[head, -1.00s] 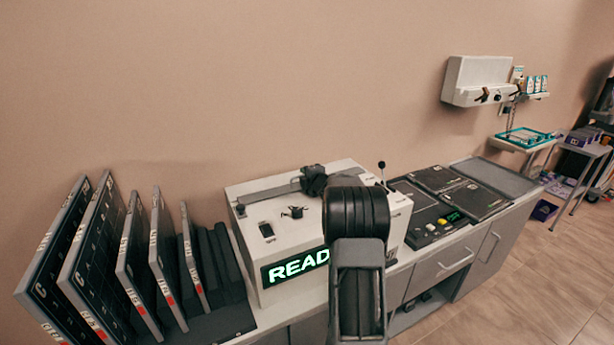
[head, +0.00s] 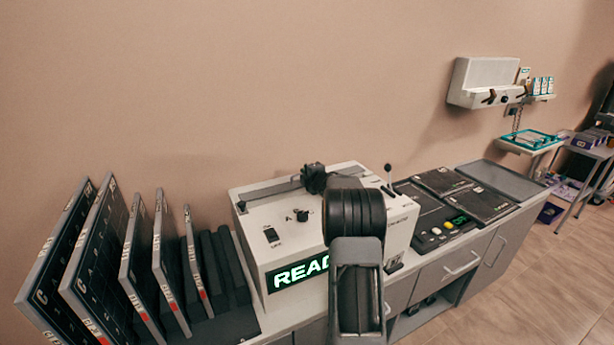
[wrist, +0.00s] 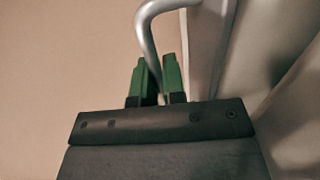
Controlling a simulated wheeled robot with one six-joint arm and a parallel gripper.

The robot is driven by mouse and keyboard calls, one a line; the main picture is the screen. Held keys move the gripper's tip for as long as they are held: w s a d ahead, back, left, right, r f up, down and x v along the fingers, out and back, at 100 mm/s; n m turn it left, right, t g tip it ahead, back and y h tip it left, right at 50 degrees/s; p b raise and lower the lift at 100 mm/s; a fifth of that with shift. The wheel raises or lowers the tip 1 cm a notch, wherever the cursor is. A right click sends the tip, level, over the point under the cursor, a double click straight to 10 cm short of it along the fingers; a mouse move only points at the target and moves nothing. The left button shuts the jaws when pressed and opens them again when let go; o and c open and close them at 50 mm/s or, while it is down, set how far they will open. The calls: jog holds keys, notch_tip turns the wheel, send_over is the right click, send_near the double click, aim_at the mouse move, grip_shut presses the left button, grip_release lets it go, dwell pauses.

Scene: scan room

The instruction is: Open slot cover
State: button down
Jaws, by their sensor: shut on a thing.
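The white machine (head: 262,235) stands on the counter with a green lit sign reading "READ", its right end hidden by my arm. A long grey strip (head: 268,194) runs along its top, likely the slot cover; I cannot be sure. In the wrist view, the green fingertips of my gripper (wrist: 157,82) are closed about a bent silver handle (wrist: 146,32). The handle curves up and right to a pale panel (wrist: 205,50). In the head view my arm hides the gripper's fingers and the handle.
Several upright cassettes (head: 100,262) stand in a rack left of the machine. A dark control panel (head: 437,222) with buttons and flat dark plates lies on the counter to the right. A short lever with a black knob (head: 388,168) stands between. A white wall unit (head: 480,82) hangs at back right.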

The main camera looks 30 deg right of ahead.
jog(key=shift+s+d, duration=0.1)
jog(key=shift+s, duration=0.15)
jog(key=c, duration=1.5)
grip_release()
jog(key=shift+w, duration=0.1)
jog(key=shift+o, duration=1.3)
jog(key=b+v, duration=0.1)
jog(key=v, duration=1.3)
jog(key=shift+w+b, duration=0.1)
jog(key=shift+b, duration=0.25)
